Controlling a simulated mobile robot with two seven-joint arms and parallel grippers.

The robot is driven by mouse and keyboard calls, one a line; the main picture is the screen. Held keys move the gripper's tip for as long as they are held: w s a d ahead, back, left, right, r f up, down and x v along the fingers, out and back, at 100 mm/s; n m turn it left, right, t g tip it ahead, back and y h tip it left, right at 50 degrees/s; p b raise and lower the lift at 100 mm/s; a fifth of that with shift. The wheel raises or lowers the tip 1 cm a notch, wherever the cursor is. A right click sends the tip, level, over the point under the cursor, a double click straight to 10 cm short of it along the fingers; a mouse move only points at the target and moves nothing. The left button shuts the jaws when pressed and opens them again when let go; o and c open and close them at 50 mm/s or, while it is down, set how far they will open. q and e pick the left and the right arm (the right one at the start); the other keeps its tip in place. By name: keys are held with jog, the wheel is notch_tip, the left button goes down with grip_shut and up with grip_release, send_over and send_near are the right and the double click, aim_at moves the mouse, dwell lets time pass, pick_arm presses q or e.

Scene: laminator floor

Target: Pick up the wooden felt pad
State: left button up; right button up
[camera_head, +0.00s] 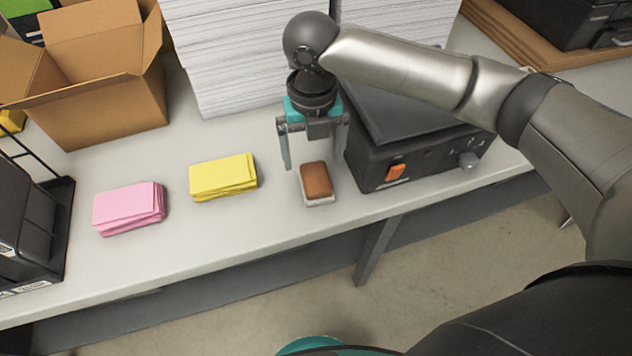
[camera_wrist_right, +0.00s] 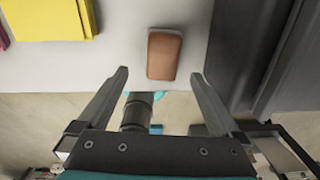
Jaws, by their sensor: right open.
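The wooden felt pad (camera_head: 316,181) is a small block with a brown wooden top and a pale felt underside. It lies on the grey table near the front edge, just left of the black laminator. In the right wrist view the pad (camera_wrist_right: 164,55) shows beyond the fingertips, roughly centred between them. My right gripper (camera_head: 314,158) is open and empty, above and behind the pad in the head view; its two fingers also show in the right wrist view (camera_wrist_right: 160,75). My left gripper is not in view.
The black laminator (camera_head: 408,150) with an orange switch stands close to the pad's right. Yellow (camera_head: 223,177) and pink (camera_head: 129,207) paper stacks lie to the left. White paper stacks (camera_head: 225,60) and a cardboard box (camera_head: 95,85) stand behind. Bare table (camera_head: 270,215) lies left of the pad.

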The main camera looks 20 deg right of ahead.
aim_at(316, 176)
jog(key=f, duration=0.5)
jog(key=f+b, duration=0.1)
jog(key=f, duration=0.2)
jog(key=shift+d, duration=0.3)
jog(key=c, duration=1.3)
